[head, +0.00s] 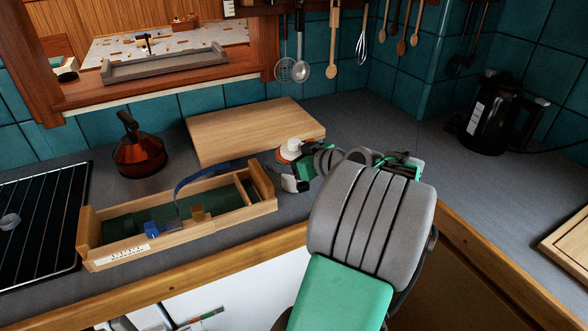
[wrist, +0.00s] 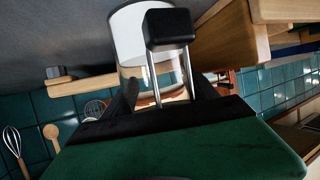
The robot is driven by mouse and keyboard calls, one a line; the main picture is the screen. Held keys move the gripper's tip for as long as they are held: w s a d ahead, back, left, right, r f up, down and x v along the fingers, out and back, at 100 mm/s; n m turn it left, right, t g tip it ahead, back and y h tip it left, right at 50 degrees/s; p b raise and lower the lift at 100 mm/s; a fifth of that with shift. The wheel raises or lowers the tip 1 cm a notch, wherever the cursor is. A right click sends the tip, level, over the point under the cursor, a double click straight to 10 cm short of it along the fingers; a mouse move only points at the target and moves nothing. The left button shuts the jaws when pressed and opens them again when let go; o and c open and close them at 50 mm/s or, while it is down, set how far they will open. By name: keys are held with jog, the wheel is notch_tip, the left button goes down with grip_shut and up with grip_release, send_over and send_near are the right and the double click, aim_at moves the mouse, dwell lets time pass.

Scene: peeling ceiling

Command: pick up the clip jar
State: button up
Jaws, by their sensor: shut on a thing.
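The clip jar (head: 290,147) shows in the head view as a small white and orange top behind my gripper (head: 295,172), at the front edge of the cutting board. Most of the jar is hidden there by the gripper. In the wrist view the jar (wrist: 129,32) is a clear glass body with a white end, between the fingers of my gripper (wrist: 150,65). The gripper is shut on it. I cannot tell whether the jar touches the counter.
A wooden tray (head: 180,246) with a blue strap lies left of my gripper. The cutting board (head: 245,128) lies behind, with a red kettle (head: 139,153) to its left. A black electric kettle (head: 490,117) stands far right. The counter between is mostly clear.

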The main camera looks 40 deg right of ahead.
jog(key=c, duration=0.8)
jog(key=shift+c, duration=0.3)
jog(key=shift+r, duration=0.1)
